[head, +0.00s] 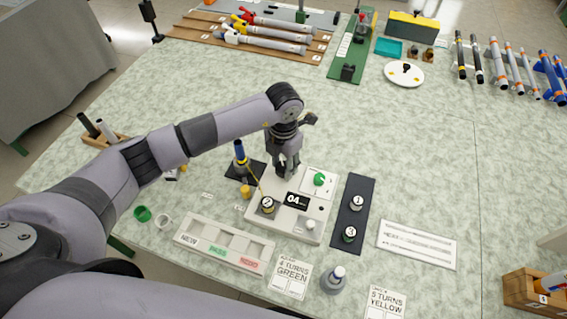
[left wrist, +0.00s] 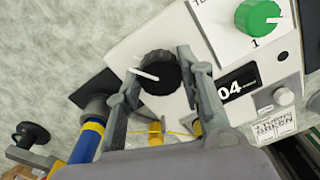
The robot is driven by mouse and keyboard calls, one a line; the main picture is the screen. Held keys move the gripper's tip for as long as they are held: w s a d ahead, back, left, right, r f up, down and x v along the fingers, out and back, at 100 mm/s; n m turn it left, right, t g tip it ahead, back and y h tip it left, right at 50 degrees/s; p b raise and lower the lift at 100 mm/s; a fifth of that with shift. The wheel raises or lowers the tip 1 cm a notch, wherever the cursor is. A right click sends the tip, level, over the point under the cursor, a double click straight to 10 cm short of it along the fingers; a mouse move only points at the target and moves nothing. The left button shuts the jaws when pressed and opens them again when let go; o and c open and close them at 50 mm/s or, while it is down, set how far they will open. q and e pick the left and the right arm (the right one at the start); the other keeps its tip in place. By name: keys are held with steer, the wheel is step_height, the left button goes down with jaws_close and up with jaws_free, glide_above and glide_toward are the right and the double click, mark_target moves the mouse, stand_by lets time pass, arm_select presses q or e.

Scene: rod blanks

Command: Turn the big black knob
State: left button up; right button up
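The big black knob (left wrist: 158,72) with a white pointer line sits on the white device (head: 259,222). The pointer aims to the left in the left wrist view. My left gripper (head: 286,166) reaches down over the knob and hides most of it in the head view. In the left wrist view, the left gripper's (left wrist: 158,75) two fingers lie against opposite sides of the knob with no clear gap. My right gripper is not in view.
A green knob (head: 319,179) and a display reading 04 (head: 297,200) are beside it on the device. A blue and yellow rod (head: 240,158) stands upright close on the left. A dark tray (head: 351,222) with two round pieces lies to the right.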

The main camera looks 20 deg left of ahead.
mark_target(283, 166)
arm_select(q)
steer(key=o, duration=0.4)
steer(key=shift+o, duration=0.2)
step_height(283, 166, up, 12)
stand_by(0.5)
steer(key=shift+s+f, duration=0.1)
